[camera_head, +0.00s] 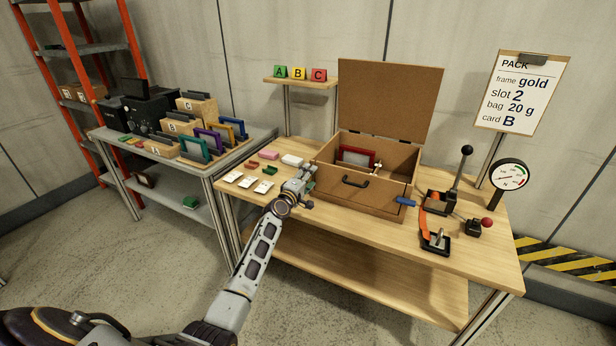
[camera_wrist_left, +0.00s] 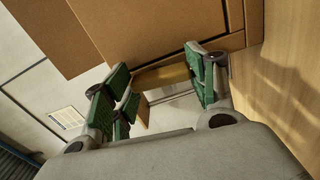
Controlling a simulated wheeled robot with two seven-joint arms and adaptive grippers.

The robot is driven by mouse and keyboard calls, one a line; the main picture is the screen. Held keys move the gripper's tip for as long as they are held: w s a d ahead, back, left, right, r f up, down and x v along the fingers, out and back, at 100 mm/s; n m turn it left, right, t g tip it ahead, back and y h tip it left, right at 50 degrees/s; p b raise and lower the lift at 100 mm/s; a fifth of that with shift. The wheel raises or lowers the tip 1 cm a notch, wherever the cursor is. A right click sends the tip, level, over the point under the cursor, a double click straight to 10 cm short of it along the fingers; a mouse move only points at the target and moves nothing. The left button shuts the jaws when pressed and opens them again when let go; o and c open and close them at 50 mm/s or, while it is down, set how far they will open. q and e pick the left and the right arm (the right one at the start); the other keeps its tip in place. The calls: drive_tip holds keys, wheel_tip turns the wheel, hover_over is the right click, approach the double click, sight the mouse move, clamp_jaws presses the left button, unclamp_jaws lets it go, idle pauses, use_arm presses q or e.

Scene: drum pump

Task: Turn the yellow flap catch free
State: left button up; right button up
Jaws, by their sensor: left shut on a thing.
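The wooden box (camera_head: 370,198) stands on the right-hand workbench with its lid (camera_head: 390,100) raised. My left gripper (camera_head: 302,184) is at the left end of the box, low beside its wall. In the left wrist view, the green-padded fingers (camera_wrist_left: 160,84) are shut on a yellow-brown piece, the yellow flap catch (camera_wrist_left: 164,74), next to the box wall. The catch is hidden in the head view, and its turn angle is hard to tell. My right gripper is not in view.
A red frame (camera_head: 356,156) stands inside the box. Small parts and white cards (camera_head: 248,181) lie left of my gripper. Levers (camera_head: 460,170) and a gauge (camera_head: 509,175) stand at the right.

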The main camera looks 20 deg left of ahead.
use_arm(q)
drive_tip(key=shift+n, duration=0.6)
drive_tip(key=o, duration=1)
drive_tip(key=shift+a, duration=0.1)
drive_tip(key=shift+s, duration=0.15)
drive_tip(key=shift+s+a, duration=0.15)
drive_tip(key=shift+s, duration=5.7)
